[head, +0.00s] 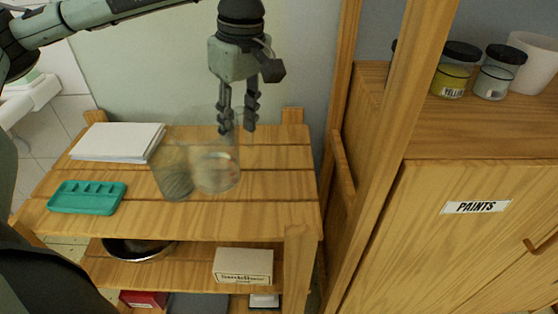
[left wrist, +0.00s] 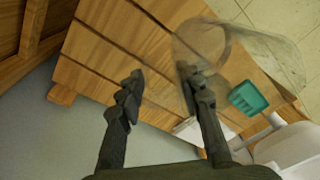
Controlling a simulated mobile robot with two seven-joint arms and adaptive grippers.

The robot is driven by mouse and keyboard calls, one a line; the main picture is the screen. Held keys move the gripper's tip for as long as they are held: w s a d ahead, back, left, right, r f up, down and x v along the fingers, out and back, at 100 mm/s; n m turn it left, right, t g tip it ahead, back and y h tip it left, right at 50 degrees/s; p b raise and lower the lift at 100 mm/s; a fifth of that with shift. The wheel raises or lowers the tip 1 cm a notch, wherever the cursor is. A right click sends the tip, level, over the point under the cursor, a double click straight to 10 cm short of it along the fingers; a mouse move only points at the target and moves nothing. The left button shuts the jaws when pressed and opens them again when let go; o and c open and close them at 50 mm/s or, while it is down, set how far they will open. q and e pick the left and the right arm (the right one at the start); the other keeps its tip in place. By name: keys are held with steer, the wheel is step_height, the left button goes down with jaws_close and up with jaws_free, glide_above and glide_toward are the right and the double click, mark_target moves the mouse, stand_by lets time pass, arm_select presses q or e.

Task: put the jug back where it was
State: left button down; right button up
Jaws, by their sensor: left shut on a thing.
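The clear see-through jug (head: 217,160) is over the slatted top of the wooden shelf unit (head: 272,190). My left gripper (head: 237,129) comes down from above and is shut on the jug at its right side. In the left wrist view my left gripper (left wrist: 165,95) has its fingers apart, with one finger overlapping the jug's clear wall (left wrist: 262,50). The glass is so clear that I cannot tell whether the jug's base touches the slats. My right gripper is not in view.
A clear greyish vessel shape (head: 174,181) shows just left of the jug. A green palette tray (head: 87,197) and white paper (head: 118,141) are farther left. A wooden post and the paints cabinet (head: 430,230) bound the right. The slats at right are bare.

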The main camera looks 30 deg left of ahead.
arm_select(q)
steer(key=w+d+f, duration=0.1)
steer(key=w+f, duration=0.1)
steer(key=w+d+f, duration=0.2)
steer(key=f, duration=0.1)
steer(key=w+d+f+p, duration=0.1)
steer(key=w+f, duration=0.2)
steer(key=shift+d, duration=0.15)
steer(key=shift+f, duration=0.45)
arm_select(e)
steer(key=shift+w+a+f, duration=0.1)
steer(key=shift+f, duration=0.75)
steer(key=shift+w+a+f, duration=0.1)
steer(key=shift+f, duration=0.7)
arm_select(q)
steer(key=shift+f, duration=0.1)
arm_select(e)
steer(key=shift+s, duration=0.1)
arm_select(q)
steer(key=shift+f, duration=0.1)
steer(key=c, duration=1.3)
jaws_free()
steer(key=shift+o, duration=1.3)
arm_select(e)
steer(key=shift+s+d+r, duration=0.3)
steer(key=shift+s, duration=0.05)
